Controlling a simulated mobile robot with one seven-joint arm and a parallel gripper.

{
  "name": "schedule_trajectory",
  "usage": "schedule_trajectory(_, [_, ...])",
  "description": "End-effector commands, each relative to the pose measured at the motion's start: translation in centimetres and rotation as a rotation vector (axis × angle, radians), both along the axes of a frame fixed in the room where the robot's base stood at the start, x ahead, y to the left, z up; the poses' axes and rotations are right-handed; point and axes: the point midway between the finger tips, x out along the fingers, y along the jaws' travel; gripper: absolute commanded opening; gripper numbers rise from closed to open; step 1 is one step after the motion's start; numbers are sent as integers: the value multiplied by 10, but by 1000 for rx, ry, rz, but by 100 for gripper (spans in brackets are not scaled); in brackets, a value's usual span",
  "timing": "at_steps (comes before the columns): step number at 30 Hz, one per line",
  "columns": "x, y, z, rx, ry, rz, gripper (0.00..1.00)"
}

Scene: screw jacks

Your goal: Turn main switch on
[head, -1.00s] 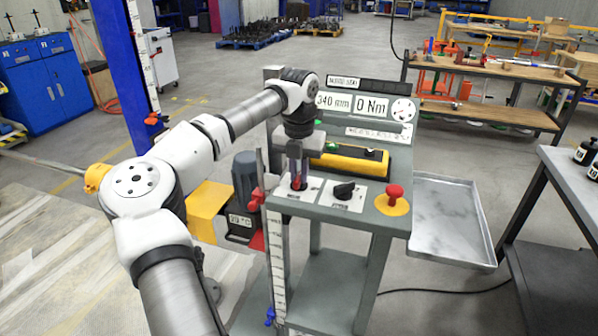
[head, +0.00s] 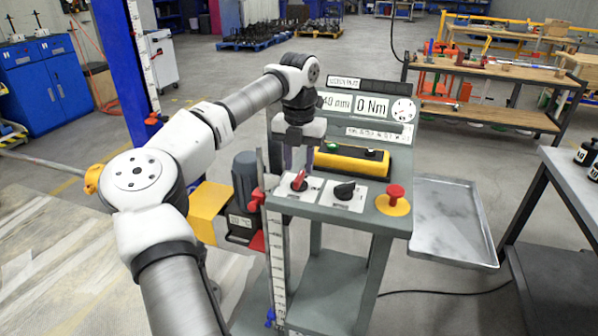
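The red rotary knob (head: 299,181), which looks like the main switch, sits on a white label plate at the front left of the grey control stand (head: 340,207). Its handle points up and to the right. My gripper (head: 299,168) is above and just behind the red knob, pointing down. Its two fingers are apart with nothing seen between them, and the knob is clear of them. The plate's lettering is too small to read.
A black rotary knob (head: 344,190) and a red emergency button (head: 394,192) on a yellow base sit to the right. Behind them is a yellow-black box (head: 350,161) with a green button. Display panels (head: 371,107) stand at the back; a metal tray (head: 454,225) is at right.

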Motion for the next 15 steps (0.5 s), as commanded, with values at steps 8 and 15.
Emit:
schedule_trajectory(8, [1,-1,65,1,-3,3,35])
schedule_trajectory(15, [0,0,101,1,-1,2,35])
